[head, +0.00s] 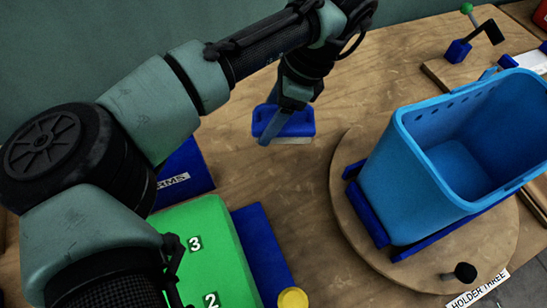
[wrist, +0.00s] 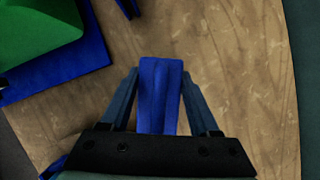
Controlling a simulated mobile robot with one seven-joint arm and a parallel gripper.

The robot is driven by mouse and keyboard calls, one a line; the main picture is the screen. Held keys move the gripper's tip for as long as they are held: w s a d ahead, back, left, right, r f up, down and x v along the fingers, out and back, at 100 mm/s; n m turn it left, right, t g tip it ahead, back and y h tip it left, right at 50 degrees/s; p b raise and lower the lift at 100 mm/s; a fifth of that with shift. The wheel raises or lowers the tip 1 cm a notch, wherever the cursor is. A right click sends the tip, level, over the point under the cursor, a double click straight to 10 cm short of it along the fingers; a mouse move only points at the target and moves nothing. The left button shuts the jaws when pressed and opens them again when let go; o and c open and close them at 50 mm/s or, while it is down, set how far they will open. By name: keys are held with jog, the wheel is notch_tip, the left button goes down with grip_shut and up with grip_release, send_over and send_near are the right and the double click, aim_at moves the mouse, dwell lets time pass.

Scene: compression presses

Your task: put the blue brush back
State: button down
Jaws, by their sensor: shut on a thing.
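The blue brush (head: 292,124) is in my gripper (head: 283,112), over the wooden table at the back middle of the head view. Its pale bristles face down. In the wrist view the blue brush (wrist: 160,92) stands between the two fingers of my gripper (wrist: 160,88), which is shut on it. I cannot tell for sure whether the bristles touch the table. No holder clearly meant for the brush can be made out.
A light blue bin (head: 400,190) stands in dark blue brackets on a round wooden turntable (head: 347,218), labelled "HOLDER THREE". A green numbered block (head: 215,245) on a blue base is at front left. A green-knobbed lever (head: 467,30) is at back right. Bare table (head: 300,195) lies between.

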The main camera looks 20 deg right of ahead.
notch_tip(320, 180, down, 9)
jog(key=shift+r, duration=0.15)
dwell(0.4)
jog(key=shift+c, duration=0.6)
grip_release()
jog(key=v, duration=1.2)
jog(key=shift+r, duration=0.1)
